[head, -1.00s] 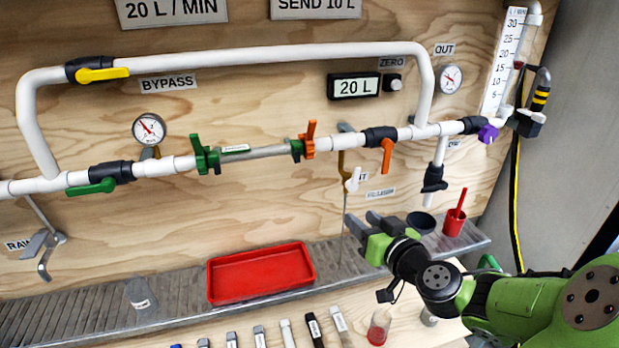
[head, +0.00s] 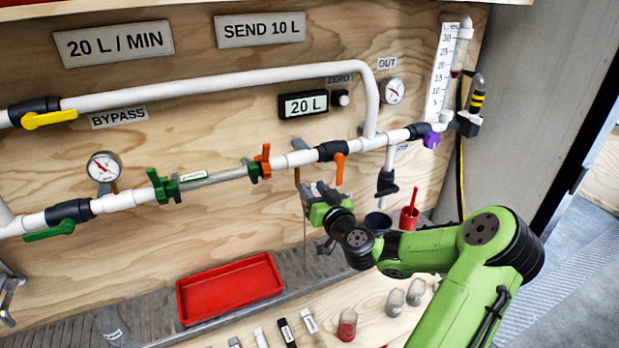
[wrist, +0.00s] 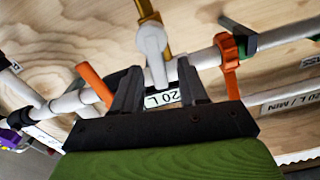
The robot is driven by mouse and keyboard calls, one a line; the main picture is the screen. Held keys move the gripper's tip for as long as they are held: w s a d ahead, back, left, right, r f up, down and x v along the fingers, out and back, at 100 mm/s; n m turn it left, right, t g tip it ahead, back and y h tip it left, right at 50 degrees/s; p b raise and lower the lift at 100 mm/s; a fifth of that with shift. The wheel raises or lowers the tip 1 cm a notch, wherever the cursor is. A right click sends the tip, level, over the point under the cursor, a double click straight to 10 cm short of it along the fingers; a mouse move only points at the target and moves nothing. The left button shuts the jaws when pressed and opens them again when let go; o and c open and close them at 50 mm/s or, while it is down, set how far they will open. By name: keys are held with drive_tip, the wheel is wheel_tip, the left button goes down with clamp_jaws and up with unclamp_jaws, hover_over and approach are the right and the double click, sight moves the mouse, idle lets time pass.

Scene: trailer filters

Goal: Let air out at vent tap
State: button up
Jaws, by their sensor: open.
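The vent tap (wrist: 152,40) shows in the wrist view as a white lever on a brass stem. Its lever runs down between my two fingers in the picture, with a gap on both sides. My gripper (wrist: 158,75) is open and holds nothing. In the head view my gripper (head: 324,190) is just below the white pipe, in front of the brass pipe (head: 298,180). There it hides the white tap and its label. I cannot tell how deep the lever sits between the fingers.
An orange lever (head: 340,168) hangs close to the right of my gripper, and an orange clamp (head: 263,160) is to the left. The white pipe (head: 295,159) runs just above. Below are a red tray (head: 230,288), a dark cup (head: 378,222) and a red cup (head: 409,220).

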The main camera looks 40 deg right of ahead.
drive_tip(key=shift+x, duration=1.4)
clamp_jaws()
drive_tip(key=shift+s, duration=0.1)
drive_tip(key=shift+s+d+f+m+p, duration=0.15)
drive_tip(key=shift+d+f+m, duration=0.45)
drive_tip(key=shift+m, duration=2.05)
drive_tip(key=shift+s+d+f+m+p, duration=0.15)
drive_tip(key=shift+d+f+m, duration=0.45)
drive_tip(key=shift+m, duration=2.1)
drive_tip(key=shift+s+d+f+m+p, duration=0.15)
drive_tip(key=shift+d+f+m, duration=0.45)
drive_tip(key=shift+m, duration=2.05)
drive_tip(key=shift+a+f, duration=0.2)
drive_tip(key=shift+f, duration=0.05)
